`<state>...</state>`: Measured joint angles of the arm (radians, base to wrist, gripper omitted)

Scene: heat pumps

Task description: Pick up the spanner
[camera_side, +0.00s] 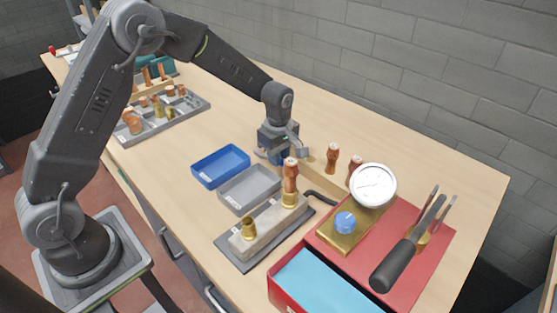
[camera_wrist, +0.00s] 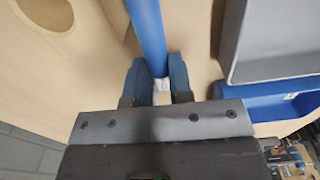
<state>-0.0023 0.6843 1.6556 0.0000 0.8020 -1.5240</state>
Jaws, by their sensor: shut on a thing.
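The spanner (camera_wrist: 147,32) shows in the wrist view as a long blue bar running from the top edge down to my fingertips. My gripper (camera_wrist: 160,80) is shut on its near end, with one dark blue finger on each side. In the side view my gripper (camera_side: 281,160) points down, low over the bench behind the grey and blue trays. There the spanner is mostly hidden by my gripper and wrist. I cannot tell whether the spanner touches the bench.
A blue tray (camera_side: 203,178) and a grey tray (camera_side: 233,204) stand close by my gripper. A block with copper and brass fittings (camera_side: 262,236), a pressure gauge (camera_side: 373,185) and a red toolbox (camera_side: 405,278) are nearer the camera. Bare bench (camera_side: 420,160) lies along the wall.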

